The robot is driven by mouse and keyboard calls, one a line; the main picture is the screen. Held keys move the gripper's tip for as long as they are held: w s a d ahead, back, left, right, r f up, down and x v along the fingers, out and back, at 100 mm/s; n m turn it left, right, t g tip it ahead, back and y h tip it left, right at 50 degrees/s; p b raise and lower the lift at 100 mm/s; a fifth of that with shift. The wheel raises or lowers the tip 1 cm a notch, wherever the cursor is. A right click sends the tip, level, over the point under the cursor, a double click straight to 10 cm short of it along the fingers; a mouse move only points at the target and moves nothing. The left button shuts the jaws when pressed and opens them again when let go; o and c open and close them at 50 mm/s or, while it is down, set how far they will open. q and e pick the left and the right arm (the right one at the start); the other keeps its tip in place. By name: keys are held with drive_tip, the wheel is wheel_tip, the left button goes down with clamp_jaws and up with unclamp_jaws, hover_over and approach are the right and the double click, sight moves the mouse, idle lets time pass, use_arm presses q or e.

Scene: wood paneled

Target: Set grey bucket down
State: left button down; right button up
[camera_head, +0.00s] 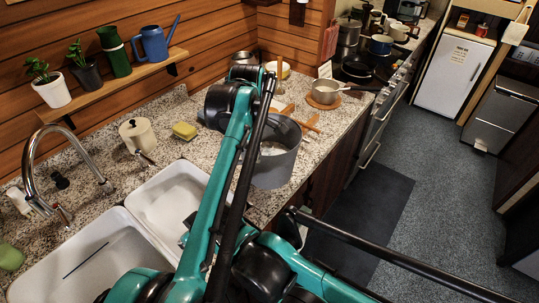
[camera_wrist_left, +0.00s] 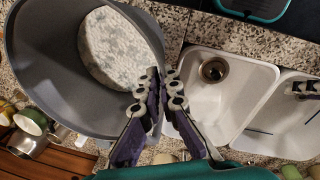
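The grey bucket (camera_head: 275,167) is upright over the counter, between the sink and the wooden utensils, close to the counter's front edge. I cannot tell if its base touches the counter. In the left wrist view the bucket (camera_wrist_left: 62,92) fills the left side, with a pale speckled disc (camera_wrist_left: 120,48) inside it. My left gripper (camera_wrist_left: 164,92) is at the bucket's sink-side rim, one finger inside and one outside, and looks shut on the wall. In the head view my left arm covers part of the bucket. My right gripper is not in view.
The double white sink (camera_head: 165,197) lies left of the bucket. A yellow sponge (camera_head: 185,131) and cream canister (camera_head: 137,135) stand behind the sink. Wooden utensils (camera_head: 310,125) and a pot (camera_head: 324,91) stand beyond the bucket. A shelf (camera_head: 120,82) holds plants.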

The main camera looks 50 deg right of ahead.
sight(256, 172)
use_arm(q)
drive_tip(key=shift+w+f, duration=0.2)
drive_tip(key=shift+w, duration=0.2)
drive_tip(key=shift+f+b, duration=1)
drive_tip(key=shift+f, duration=1)
drive_tip(key=shift+a+r, duration=0.1)
drive_tip(key=c, duration=2.1)
unclamp_jaws()
drive_tip(key=shift+f, duration=0.2)
drive_tip(key=shift+c, duration=0.2)
drive_tip(key=o, duration=0.4)
drive_tip(key=shift+s+r, duration=0.1)
